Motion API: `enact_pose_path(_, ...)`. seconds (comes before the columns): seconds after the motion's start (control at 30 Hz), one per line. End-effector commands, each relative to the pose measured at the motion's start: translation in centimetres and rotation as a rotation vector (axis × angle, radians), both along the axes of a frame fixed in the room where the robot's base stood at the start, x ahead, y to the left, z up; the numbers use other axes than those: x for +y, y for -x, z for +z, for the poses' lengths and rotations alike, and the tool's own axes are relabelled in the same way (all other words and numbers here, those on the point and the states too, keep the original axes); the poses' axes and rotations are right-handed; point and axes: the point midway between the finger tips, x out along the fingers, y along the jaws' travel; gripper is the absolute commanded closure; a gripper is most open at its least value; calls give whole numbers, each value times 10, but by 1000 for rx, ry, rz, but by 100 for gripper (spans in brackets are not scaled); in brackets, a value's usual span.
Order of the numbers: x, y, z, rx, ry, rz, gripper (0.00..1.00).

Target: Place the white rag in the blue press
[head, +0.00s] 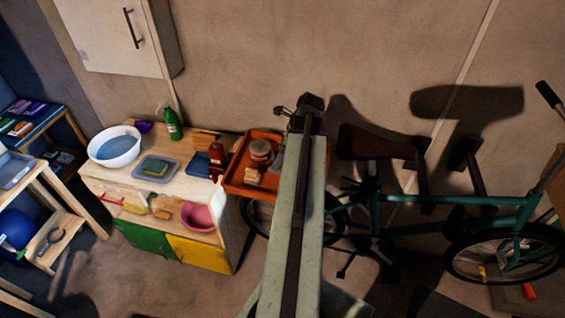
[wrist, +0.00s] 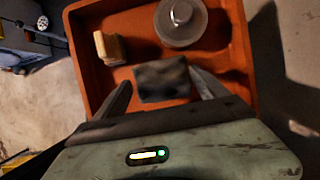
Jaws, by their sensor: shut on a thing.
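In the wrist view my gripper (wrist: 161,80) is shut on a dark, mottled grey piece (wrist: 162,80) between its two fingers. The piece looks grey rather than white, and I cannot tell if it is the rag in shadow. It is over the orange tray (wrist: 90,62); I cannot tell if it touches the floor of the tray. In the head view my arm covers the right part of the orange tray (head: 232,187), and my gripper is not clear there. I cannot make out a blue press for certain; a blue shelf unit (head: 68,116) stands at the far left.
A glass jar (wrist: 181,20) and a tan block (wrist: 109,47) are in the tray. Left of it, a wooden unit (head: 100,178) with green and yellow doors bears a white basin (head: 115,138), a red bottle (head: 217,160) and a green bottle (head: 173,122). A teal bicycle (head: 420,226) stands at right.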

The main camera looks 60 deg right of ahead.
Motion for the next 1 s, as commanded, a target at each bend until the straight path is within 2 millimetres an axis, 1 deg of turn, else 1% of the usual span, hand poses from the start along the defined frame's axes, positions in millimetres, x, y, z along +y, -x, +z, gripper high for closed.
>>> enact_pose_path(0.03, 0, 0, -20, 0, 0, 0, 64)
enact_pose_path(0.07, 0, 0, -23, 0, 0, 0, 64)
enact_pose_path(0.1, 0, 0, -25, 0, 0, 0, 64)
enact_pose_path(0.3, 0, 0, -20, 0, 0, -1, 64)
enact_pose_path(0.47, 0, 1, -25, 0, 0, -1, 64)
enact_pose_path(0.5, 0, 1, -23, 0, 0, -1, 9)
enact_pose_path(0.53, 0, 1, -23, 0, 0, -1, 1)
enact_pose_path(0.83, -1, 1, -20, 0, 0, -2, 0)
enact_pose_path(0.93, -1, 3, -12, 0, 0, -2, 0)
enact_pose_path(1.0, -2, 6, -2, 0, 0, -3, 0)
